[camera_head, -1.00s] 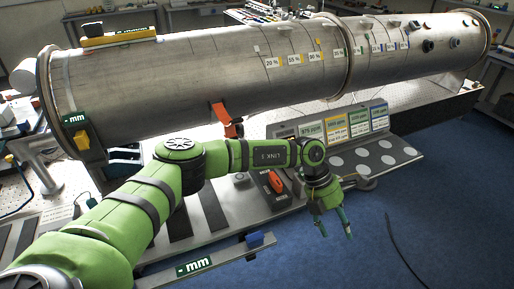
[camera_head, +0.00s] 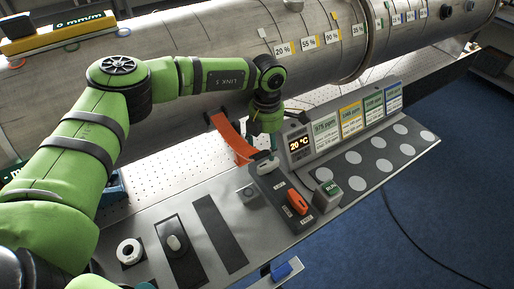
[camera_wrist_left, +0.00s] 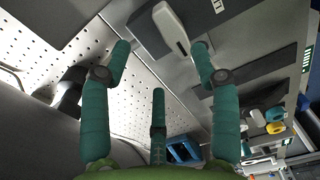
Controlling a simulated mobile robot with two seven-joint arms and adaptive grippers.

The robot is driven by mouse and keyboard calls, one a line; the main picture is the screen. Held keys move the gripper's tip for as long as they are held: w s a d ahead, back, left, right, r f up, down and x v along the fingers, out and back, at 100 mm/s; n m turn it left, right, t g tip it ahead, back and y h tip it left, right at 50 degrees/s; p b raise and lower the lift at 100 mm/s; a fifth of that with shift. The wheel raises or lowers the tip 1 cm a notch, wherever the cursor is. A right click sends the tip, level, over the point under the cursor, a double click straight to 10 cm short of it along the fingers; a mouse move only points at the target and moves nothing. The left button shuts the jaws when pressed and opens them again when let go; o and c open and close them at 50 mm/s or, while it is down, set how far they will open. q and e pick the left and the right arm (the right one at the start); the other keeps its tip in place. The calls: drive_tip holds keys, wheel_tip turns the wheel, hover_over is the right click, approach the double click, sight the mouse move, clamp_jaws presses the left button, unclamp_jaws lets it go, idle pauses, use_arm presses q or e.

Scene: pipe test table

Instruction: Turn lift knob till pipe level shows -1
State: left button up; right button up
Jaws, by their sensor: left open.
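I cannot tell whether this is the lift knob. A yellow and black level (camera_head: 58,32) lies on the pipe (camera_head: 190,60); its green display seems to read 0 mm/m, too small to be sure. My right gripper is not in view.
A 20 °C display (camera_head: 299,145) stands behind. A cable (camera_head: 405,255) lies on the blue floor (camera_head: 455,180).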

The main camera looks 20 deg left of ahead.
sight(267, 161)
use_arm(q)
drive_tip(key=d+f+p, duration=0.1)
drive_tip(key=s+f+p, duration=0.1)
drive_tip(key=f, duration=0.1)
drive_tip(key=shift+s+d, duration=0.15)
drive_tip(key=shift+d, duration=0.2)
drive_tip(key=f, duration=0.2)
drive_tip(key=shift+w+a+f+p, duration=0.3)
drive_tip(key=shift+f+p, duration=0.1)
drive_tip(key=shift+f, duration=0.15)
drive_tip(key=shift+d, duration=0.1)
drive_tip(key=c, duration=1.1)
drive_tip(key=shift+c, duration=0.6)
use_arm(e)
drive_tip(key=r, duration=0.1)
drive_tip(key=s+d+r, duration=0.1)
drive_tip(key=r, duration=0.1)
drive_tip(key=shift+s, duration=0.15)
